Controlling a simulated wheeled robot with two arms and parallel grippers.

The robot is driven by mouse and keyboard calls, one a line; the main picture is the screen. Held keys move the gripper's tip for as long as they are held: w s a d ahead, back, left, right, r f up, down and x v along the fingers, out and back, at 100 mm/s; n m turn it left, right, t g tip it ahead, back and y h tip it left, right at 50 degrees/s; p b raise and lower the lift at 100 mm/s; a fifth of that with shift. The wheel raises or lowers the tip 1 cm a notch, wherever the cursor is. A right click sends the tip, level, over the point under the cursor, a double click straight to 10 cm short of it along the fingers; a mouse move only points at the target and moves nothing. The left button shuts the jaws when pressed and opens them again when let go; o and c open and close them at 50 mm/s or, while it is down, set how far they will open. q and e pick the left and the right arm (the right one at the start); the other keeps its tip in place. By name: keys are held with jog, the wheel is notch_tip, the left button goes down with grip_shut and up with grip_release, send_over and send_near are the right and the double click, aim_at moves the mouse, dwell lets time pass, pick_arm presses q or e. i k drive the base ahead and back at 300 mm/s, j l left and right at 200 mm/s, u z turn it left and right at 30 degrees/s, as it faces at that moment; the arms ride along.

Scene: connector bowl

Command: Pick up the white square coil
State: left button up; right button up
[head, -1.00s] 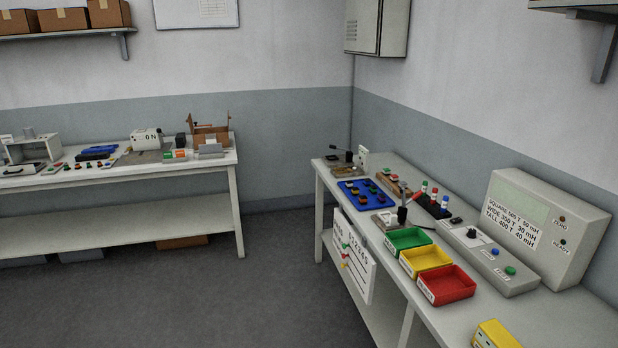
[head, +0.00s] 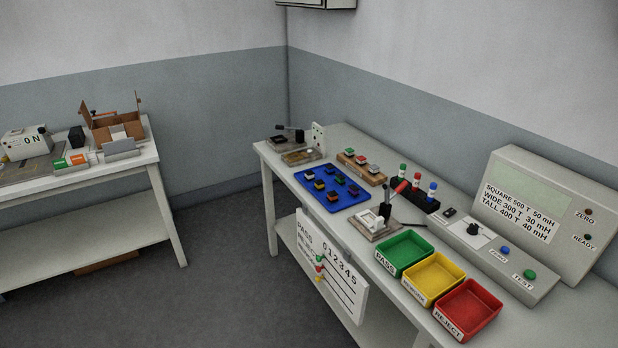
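I cannot clearly single out a white square coil at this size. Small coils, some dark with coloured tops, sit on the blue tray (head: 316,203) on the right-hand bench. A wooden block (head: 382,178) behind the tray carries small pieces with red and pale tops. A fixture (head: 385,234) with a white part on its plate and a black upright lever with a red tip stands in front of the tray. Neither of my grippers is in view.
Green (head: 404,254), yellow (head: 434,279) and red (head: 468,310) bins line the bench front. A tester (head: 556,205) with knob and buttons stands behind them. A tally board (head: 332,268) hangs on the bench's front. Another bench (head: 80,192) is at left; open floor lies between.

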aim_at(310, 174)
jog(key=i+j+z, duration=0.1)
jog(key=i+j, duration=0.2)
jog(key=i+j+z, duration=0.1)
jog(key=i+j, duration=0.2)
jog(key=i+j+z, duration=0.1)
jog(key=i+j, duration=0.2)
jog(key=i+j+z, duration=0.15)
jog(key=j, duration=0.35)
jog(key=i+j+z, duration=0.1)
jog(key=i+j, duration=0.25)
jog(key=i+j+z, duration=0.1)
jog(key=i+j, duration=0.15)
jog(key=j, duration=0.25)
jog(key=i+j+z, duration=0.1)
jog(key=i+j, duration=0.15)
jog(key=j, duration=0.2)
jog(key=i+j+z, duration=0.1)
jog(key=j, duration=0.35)
jog(key=i, duration=0.1)
